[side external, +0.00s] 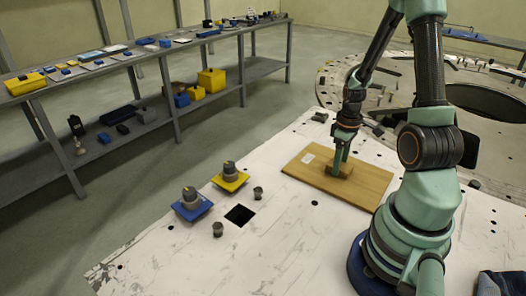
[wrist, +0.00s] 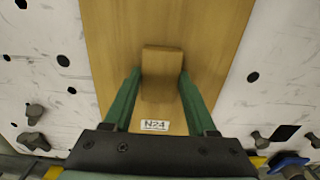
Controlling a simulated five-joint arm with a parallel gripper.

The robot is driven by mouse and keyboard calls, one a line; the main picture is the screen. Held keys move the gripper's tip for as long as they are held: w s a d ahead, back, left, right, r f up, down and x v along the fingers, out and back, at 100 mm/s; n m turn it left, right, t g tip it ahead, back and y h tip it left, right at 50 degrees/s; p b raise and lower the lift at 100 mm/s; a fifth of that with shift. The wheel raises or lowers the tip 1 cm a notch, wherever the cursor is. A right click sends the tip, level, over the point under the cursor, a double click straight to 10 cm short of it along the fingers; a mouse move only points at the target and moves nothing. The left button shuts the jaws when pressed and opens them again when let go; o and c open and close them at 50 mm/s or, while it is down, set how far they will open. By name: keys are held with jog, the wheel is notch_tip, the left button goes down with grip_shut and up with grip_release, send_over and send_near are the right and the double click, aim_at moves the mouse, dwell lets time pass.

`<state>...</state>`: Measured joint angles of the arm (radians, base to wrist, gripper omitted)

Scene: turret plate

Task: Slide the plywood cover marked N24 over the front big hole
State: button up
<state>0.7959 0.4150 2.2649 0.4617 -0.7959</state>
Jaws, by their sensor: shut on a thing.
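The plywood cover (side external: 357,190) is a flat tan board with a raised wooden block (side external: 330,165) as its handle. It lies on the white plate. My gripper (side external: 338,162) is shut on the block, with one green finger on each side in the wrist view (wrist: 160,75). A dark square hole (side external: 240,215) is open in the plate, left of the cover and apart from it. It also shows at the lower right of the wrist view (wrist: 284,132). What lies under the cover is hidden.
Two small grey plugs (side external: 258,192) (side external: 218,229) stand on either side of the square hole. Grey fittings on a blue square (side external: 192,208) and a yellow square (side external: 230,181) stand beyond it. A large round ring (side external: 350,95) is behind. The plate between cover and hole looks mostly clear.

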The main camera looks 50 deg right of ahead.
jog(key=o, duration=1.4)
jog(key=shift+r, duration=0.1)
jog(key=shift+r, duration=3.4)
jog(key=w+a+r+t, duration=0.2)
jog(key=w+a+r, duration=0.1)
jog(key=a+r, duration=0.5)
jog(key=w+a+r+t, duration=0.3)
jog(key=a+r, duration=0.5)
jog(key=a, duration=0.7)
jog(key=shift+r+t, duration=0.2)
jog(key=shift+t, duration=0.1)
